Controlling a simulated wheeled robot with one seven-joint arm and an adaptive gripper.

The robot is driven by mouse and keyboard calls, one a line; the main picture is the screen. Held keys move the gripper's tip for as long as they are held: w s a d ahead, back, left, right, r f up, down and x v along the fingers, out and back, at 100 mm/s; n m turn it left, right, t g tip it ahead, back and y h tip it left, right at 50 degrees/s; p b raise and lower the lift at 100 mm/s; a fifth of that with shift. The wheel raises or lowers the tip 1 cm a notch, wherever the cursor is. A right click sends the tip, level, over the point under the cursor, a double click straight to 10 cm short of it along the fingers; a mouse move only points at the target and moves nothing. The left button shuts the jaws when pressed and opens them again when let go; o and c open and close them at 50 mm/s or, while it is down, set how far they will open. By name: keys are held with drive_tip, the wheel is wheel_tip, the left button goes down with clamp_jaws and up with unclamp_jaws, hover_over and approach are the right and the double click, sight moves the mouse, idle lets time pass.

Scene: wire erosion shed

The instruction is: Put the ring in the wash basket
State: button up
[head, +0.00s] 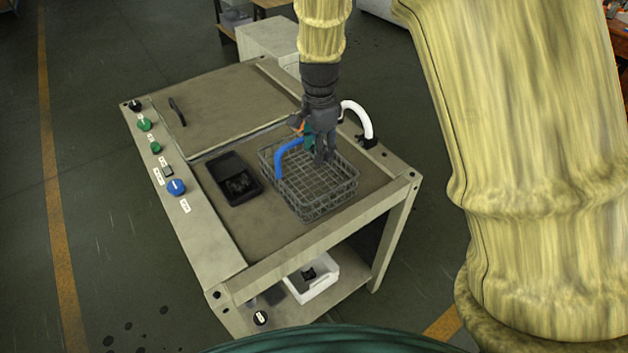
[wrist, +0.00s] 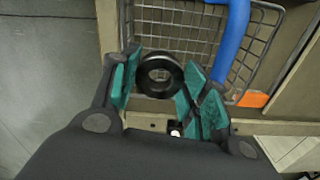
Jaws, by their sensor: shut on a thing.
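The wash basket (head: 345,196) is an open grey wire basket with a blue curved handle, standing on the bench top in the head view. Its wire side (wrist: 180,30) also shows at the top of the wrist view. My gripper (head: 324,158) points down over the basket. In the wrist view my gripper (wrist: 160,83) has its green pads shut on the ring (wrist: 143,78), a thick black ring with a round hole. The ring overlaps the basket's edge in that picture. The ring cannot be made out in the head view, where the fingers hide it.
A black tray (head: 222,172) with dark contents lies left of the basket. A white curved hose (head: 365,118) rises behind it. The bench's left strip (head: 190,215) carries knobs, and a closed lid (head: 215,112) covers the far part. A white bin (head: 318,284) sits on the lower shelf.

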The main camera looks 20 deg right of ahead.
drive_tip(key=p, duration=0.3)
hover_over(320, 194)
wheel_tip(320, 194, down, 11)
drive_tip(key=shift+s+a+f+p, duration=0.1)
drive_tip(key=shift+f+p, duration=0.35)
drive_tip(key=shift+f, duration=0.2)
drive_tip(key=shift+f+p, duration=0.5)
drive_tip(key=shift+f, duration=1.1)
drive_tip(key=shift+f, duration=0.1)
drive_tip(key=o, duration=0.9)
drive_tip(key=shift+r+b, duration=2.3)
drive_tip(key=shift+r, duration=3.8)
